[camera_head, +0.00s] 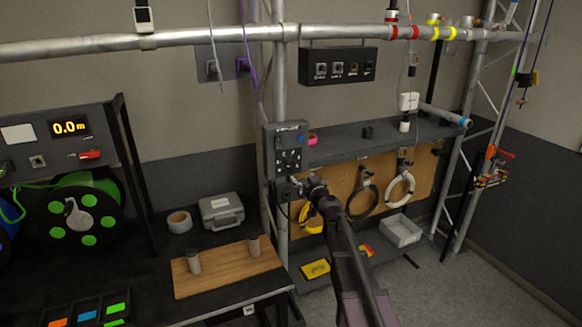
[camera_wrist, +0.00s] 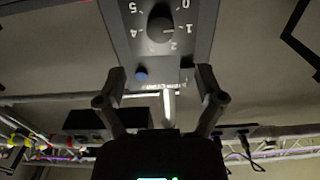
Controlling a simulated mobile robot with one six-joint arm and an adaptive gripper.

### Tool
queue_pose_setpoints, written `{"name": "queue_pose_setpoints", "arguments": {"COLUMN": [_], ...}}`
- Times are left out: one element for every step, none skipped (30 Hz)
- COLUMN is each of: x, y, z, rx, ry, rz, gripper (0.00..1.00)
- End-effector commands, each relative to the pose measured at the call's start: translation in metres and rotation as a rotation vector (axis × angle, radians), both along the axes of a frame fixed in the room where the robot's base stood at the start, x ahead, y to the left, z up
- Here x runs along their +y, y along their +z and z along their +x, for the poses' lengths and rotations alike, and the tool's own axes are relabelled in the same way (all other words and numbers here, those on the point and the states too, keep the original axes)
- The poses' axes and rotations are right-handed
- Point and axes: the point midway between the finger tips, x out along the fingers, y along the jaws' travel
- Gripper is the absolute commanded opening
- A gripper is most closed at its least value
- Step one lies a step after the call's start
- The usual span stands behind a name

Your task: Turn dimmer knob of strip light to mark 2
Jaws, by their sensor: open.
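The dark control box (camera_head: 287,150) is fixed to the upright truss post in the head view. In the wrist view its panel (camera_wrist: 185,65) appears inverted, with a round black dimmer knob (camera_wrist: 160,28) at the top. Marks 0, 1, 2, 4 and 5 read around the knob. A pale line on the knob seems to point toward 1. A blue button (camera_wrist: 141,77) sits on the panel. My gripper (camera_wrist: 161,82) is open and empty, its fingers apart on either side of the panel's lettered edge in the picture. In the head view my gripper (camera_head: 301,187) is just below the box.
A pegboard (camera_head: 337,175) with hanging cable coils is right of the post, under a grey shelf (camera_head: 350,146). A wooden board (camera_head: 228,268) with two grey cylinders lies on the bench at left. A horizontal truss pipe (camera_head: 200,38) runs overhead.

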Motion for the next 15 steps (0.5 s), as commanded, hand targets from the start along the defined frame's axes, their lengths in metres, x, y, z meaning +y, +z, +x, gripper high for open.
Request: {"name": "queue_pose_setpoints", "arguments": {"x": [0.003, 0.005, 0.007, 0.009, 0.011, 0.013, 0.014, 0.016, 0.018, 0.019, 0.02, 0.022, 0.024, 0.025, 0.027], "y": [0.0, 0.0, 0.0, 0.0, 0.0, 0.0, 0.0, 0.0, 0.0, 0.0, 0.0, 0.0, 0.0, 0.0, 0.0], "z": [0.012, 0.016, 0.022, 0.026, 0.031, 0.036, 0.041, 0.045, 0.051, 0.055, 0.059, 0.064, 0.068, 0.072, 0.076], "rx": [0.0, 0.0, 0.0, 0.0, 0.0, 0.0, 0.0, 0.0, 0.0, 0.0, 0.0, 0.0, 0.0, 0.0, 0.0], "ry": [0.001, 0.001, 0.001, 0.001, 0.001, 0.002, 0.002, 0.002, 0.002, 0.001, 0.001, 0.001, 0.001, 0.001, 0.001], "rz": [0.0, 0.0, 0.0, 0.0, 0.0, 0.0, 0.0, 0.0, 0.0, 0.0, 0.0, 0.0, 0.0, 0.0, 0.0], "gripper": [0.87, 0.87, 0.87, 0.87, 0.87, 0.87, 0.87, 0.87, 0.87, 0.87, 0.87, 0.87, 0.87, 0.87, 0.87]}}
